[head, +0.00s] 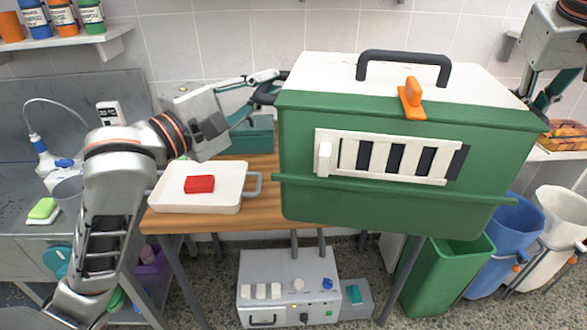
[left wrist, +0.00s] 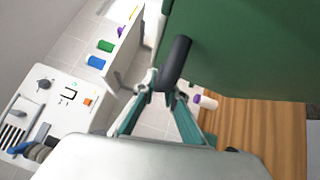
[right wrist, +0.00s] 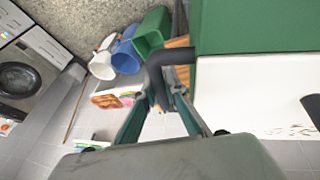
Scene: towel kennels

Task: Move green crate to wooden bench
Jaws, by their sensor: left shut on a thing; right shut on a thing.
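The green crate (head: 390,205) has a white lid with a black top handle, an orange latch and a white barred front vent. It hangs level over the right part of the wooden bench (head: 262,214). My left gripper (head: 262,88) is shut on the crate's black left side handle, which shows in the left wrist view (left wrist: 176,62). My right gripper (head: 541,104) is at the crate's right end. In the right wrist view, it is shut on the black right side handle (right wrist: 166,62). The crate hides much of the bench, and I cannot tell whether its underside touches it.
A white tray (head: 165,202) with a red block (head: 199,184) lies on the bench's left part, close to the crate. A teal box (head: 252,135) stands behind it. Green (head: 450,270) and blue (head: 508,240) bins stand at right. A grey unit (head: 290,285) sits below.

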